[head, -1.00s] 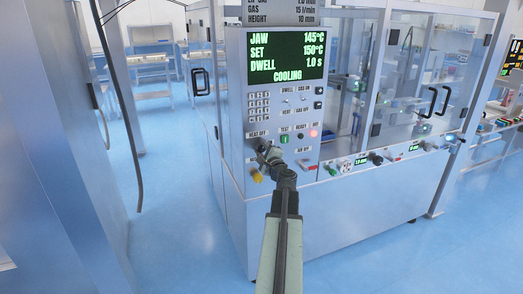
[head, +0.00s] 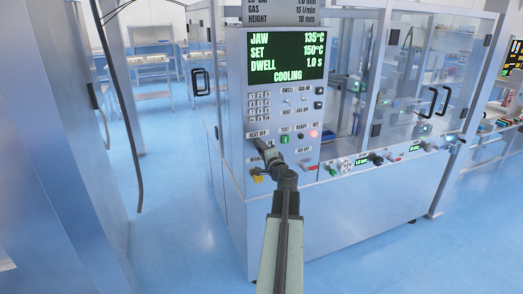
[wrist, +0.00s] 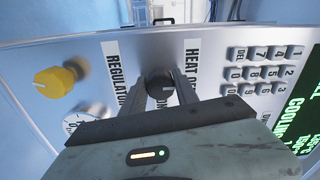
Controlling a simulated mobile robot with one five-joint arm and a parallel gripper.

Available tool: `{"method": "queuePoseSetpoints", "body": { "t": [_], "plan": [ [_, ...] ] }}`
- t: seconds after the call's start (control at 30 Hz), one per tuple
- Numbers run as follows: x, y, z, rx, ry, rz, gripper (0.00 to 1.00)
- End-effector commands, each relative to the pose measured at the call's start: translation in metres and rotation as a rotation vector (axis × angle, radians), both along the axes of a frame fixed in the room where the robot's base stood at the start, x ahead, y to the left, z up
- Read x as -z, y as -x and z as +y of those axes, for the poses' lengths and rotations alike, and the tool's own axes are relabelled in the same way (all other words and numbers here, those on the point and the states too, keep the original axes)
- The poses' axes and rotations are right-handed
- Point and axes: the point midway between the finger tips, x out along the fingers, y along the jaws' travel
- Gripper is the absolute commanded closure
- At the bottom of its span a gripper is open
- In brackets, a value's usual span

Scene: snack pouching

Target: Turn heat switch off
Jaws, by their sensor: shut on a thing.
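The heat switch is a black round knob (wrist: 160,87) on the grey control panel (head: 233,75), beside a white label reading "HEAT O…" in the wrist view. My gripper (wrist: 161,92) is shut on this knob, with one finger on each side of it. In the head view my gripper (head: 265,150) reaches the lower left of the panel and hides the knob.
A yellow knob (wrist: 54,82) and a white regulator dial (wrist: 90,120) sit left of my gripper in the wrist view. A keypad (wrist: 265,70) lies to the right. A glass-doored cabinet (head: 420,90) stands right of the panel. Blue floor is clear at left.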

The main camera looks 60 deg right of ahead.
Motion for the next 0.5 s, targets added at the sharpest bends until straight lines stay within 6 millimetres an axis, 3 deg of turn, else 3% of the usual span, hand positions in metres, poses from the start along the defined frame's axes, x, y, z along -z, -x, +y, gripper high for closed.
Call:
{"method": "queuePoseSetpoints", "body": {
  "t": [0.4, 0.43, 0.5],
  "plan": [
    [-0.0009, -0.0016, 0.0002, -0.003, 0.005, 0.002, 1.0],
    [-0.0009, -0.0016, 0.0001, -0.003, 0.005, 0.002, 0.59],
    [-0.0008, -0.0013, 0.0002, -0.002, 0.004, 0.002, 0.42]
  ]
}}
